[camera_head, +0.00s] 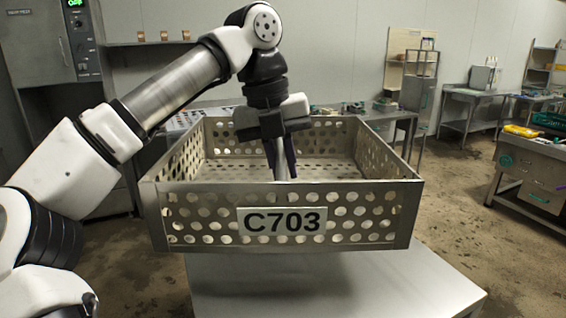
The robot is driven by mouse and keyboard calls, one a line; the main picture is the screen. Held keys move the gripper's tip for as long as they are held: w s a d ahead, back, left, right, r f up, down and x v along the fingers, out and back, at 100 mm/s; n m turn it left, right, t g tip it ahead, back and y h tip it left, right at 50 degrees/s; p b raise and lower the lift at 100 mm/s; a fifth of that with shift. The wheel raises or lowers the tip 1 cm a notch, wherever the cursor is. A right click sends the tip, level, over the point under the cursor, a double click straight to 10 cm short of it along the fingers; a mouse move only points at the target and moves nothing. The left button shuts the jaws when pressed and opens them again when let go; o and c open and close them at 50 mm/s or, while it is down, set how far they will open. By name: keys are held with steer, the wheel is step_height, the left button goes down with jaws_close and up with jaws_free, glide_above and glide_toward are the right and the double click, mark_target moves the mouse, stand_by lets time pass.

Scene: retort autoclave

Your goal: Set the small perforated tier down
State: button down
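The small perforated tier (184,214) is an open, steel-coloured box with round holes in its walls and floor. It is level, and its front plate (281,221) reads C703. My gripper (281,165) points down inside it, with its dark fingers on either side of an upright metal post (283,164) in the tier's middle. The fingers look closed on this post; the front wall hides the post's foot. The tier is over a pale metal table (330,285), reaching past its left edge. I cannot tell whether its underside touches the table.
A tall cabinet (85,70) with a lit display stands at the left. Steel benches (470,95) with small items are at the back and right. A bench (535,150) at the right edge holds a green crate. The floor (455,240) at right is clear.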

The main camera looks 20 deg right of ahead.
steer(key=shift+w+d, duration=0.2)
steer(key=shift+w+a+x, duration=0.1)
steer(key=shift+a+x, duration=0.1)
steer(key=shift+x, duration=0.85)
steer(key=shift+w+a+x, duration=0.1)
steer(key=shift+a+x, duration=0.1)
steer(key=shift+x, duration=0.85)
steer(key=shift+a+x, duration=0.2)
steer(key=shift+x, duration=0.9)
steer(key=shift+f, duration=0.15)
steer(key=shift+f+b, duration=0.4)
steer(key=shift+f, duration=0.15)
steer(key=c, duration=1.3)
jaws_free()
steer(key=shift+s, duration=0.1)
steer(key=shift+c, duration=0.2)
steer(key=shift+a, duration=0.1)
steer(key=v, duration=1.4)
